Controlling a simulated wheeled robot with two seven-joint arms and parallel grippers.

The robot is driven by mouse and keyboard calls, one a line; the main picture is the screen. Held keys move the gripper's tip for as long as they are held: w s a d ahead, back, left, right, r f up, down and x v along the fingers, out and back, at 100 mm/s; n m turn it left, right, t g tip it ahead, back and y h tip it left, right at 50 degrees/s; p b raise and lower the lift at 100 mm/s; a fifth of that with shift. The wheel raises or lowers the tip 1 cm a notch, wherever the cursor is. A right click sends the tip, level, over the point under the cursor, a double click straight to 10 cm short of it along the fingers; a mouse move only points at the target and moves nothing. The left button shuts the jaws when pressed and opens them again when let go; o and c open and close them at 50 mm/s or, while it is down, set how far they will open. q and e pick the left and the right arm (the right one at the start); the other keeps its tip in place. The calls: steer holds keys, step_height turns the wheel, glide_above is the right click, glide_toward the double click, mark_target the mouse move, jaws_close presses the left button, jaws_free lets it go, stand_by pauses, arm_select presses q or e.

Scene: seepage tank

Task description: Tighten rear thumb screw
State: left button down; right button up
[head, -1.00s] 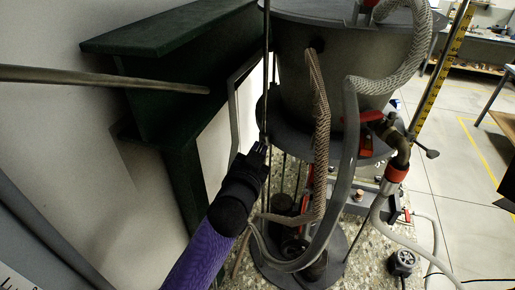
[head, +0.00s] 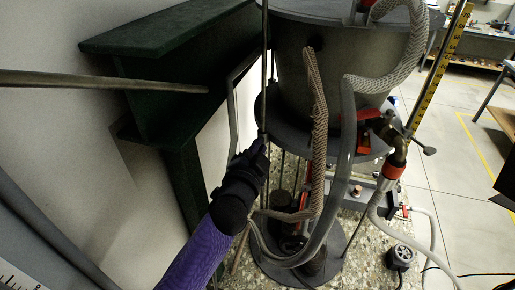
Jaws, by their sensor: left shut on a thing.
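My left gripper (head: 258,148) reaches in on the purple-sleeved arm from the lower left. Its jaws are shut at the thin upright metal rod (head: 264,70), beside the left edge of the grey tank's lower flange (head: 290,125). The rear thumb screw is between the fingers and too small and covered to make out. The grey cylindrical tank (head: 300,55) stands right of the gripper. My right gripper is not in view.
A dark green beam frame (head: 165,95) stands on the left by the wall. A braided hose (head: 319,140) and a grey hose (head: 345,150) hang in front of the tank. A valve with red parts (head: 372,115) is on the right. Open floor (head: 470,230) lies far right.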

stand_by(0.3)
arm_select(q)
steer(key=c, duration=0.7)
jaws_free()
steer(key=shift+s, duration=0.1)
steer(key=v, duration=0.9)
steer(key=shift+s+a+b, duration=0.15)
steer(key=shift+s+b, duration=0.2)
steer(key=shift+f, duration=0.1)
